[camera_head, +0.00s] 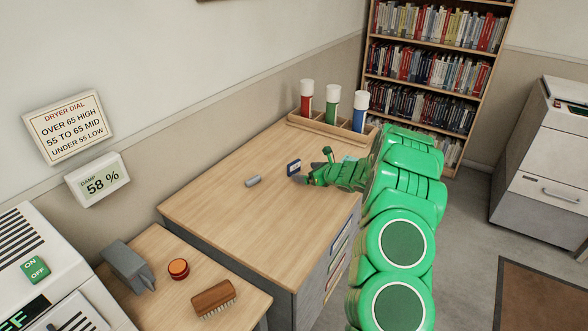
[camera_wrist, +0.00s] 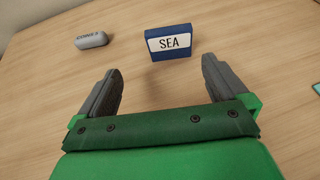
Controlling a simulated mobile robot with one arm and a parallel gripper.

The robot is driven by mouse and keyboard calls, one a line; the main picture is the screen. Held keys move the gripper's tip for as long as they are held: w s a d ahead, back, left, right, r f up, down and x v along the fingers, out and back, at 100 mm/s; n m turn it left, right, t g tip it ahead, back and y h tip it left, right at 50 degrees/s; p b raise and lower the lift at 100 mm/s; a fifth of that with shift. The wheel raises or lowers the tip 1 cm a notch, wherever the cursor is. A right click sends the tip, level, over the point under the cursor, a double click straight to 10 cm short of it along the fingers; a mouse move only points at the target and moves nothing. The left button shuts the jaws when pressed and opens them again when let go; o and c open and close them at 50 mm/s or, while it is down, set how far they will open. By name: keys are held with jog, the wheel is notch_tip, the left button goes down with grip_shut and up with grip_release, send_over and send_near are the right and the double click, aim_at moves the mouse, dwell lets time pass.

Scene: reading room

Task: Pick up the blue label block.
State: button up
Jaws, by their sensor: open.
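The blue label block (camera_head: 294,168) stands upright on the wooden desk (camera_head: 225,205).
A grey eraser-like piece (camera_head: 253,181) lies left of the block; it also shows in the wrist view (camera_wrist: 91,40). A wooden rack (camera_head: 312,127) with red, green and blue tubes stands at the desk's back. A brush (camera_head: 213,299) lies on the lower front table.

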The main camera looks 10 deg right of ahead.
aim_at(295, 168)
jog(key=shift+w+d+f, duration=0.25)
jog(key=shift+d+f, duration=0.05)
jog(key=shift+f, duration=0.05)
jog(key=shift+x, duration=2.15)
jog(key=shift+w+a, duration=0.2)
jog(key=shift+w, duration=0.75)
jog(key=shift+x, duration=0.8)
jog(key=shift+c, duration=0.2)
jog(key=c, duration=1.1)
jog(key=shift+r, duration=0.1)
